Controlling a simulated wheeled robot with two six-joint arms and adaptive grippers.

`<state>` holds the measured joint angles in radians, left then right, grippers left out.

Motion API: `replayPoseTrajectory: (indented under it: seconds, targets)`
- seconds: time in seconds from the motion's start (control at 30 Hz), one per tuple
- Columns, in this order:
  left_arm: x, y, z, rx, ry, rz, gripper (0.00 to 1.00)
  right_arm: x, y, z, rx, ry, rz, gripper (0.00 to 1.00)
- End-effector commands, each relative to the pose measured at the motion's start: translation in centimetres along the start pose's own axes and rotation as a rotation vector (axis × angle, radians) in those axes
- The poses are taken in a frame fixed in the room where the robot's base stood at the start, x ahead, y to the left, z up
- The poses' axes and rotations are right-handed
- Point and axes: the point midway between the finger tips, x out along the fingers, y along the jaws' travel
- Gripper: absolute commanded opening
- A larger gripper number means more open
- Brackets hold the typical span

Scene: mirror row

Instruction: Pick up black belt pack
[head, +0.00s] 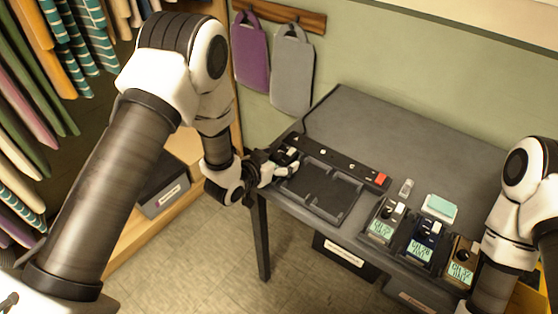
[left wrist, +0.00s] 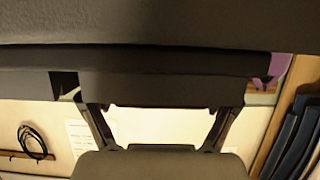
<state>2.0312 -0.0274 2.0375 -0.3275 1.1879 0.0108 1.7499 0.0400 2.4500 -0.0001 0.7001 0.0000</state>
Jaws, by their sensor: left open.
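A small black piece with a pale part, which looks like the black belt pack (head: 287,151), is at the left end of the table, partly hidden by my left gripper (head: 281,174). My left gripper is open beside it, at the table's left edge. I cannot tell whether they touch. In the left wrist view the two fingers (left wrist: 160,122) are spread apart, and a dark block (left wrist: 162,88) spans the space at their tips. I cannot tell what this block is. My right gripper is not in view; only its arm shows at the right.
A black strip with a red switch (head: 381,179) and a dark two-part tray (head: 322,188) lie on the grey table (head: 400,130). A dark grey pack (head: 384,222), a navy pack (head: 424,241) and a brown pack (head: 461,263) stand front right. The table's back is clear.

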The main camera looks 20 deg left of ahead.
Motion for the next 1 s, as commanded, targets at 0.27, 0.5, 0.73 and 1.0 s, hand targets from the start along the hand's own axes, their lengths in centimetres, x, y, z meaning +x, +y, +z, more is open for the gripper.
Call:
replayPoseTrajectory:
  seconds: [0.27, 0.5, 0.73, 1.0]
  targets:
    - [0.0, 0.0, 0.0, 0.0, -0.001, 0.0, 0.17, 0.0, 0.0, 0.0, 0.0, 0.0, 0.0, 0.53]
    - [0.0, 0.0, 0.1, 0.0, -0.002, 0.0, 0.17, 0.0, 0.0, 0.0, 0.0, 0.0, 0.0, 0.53]
    - [-0.5, 0.0, -1.2, 0.001, 0.001, 0.0, 0.17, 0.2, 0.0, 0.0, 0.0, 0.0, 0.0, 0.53]
    - [-2.7, 1.1, -2.6, 0.002, -0.003, 0.003, 0.17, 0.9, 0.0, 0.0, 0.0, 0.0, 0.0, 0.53]
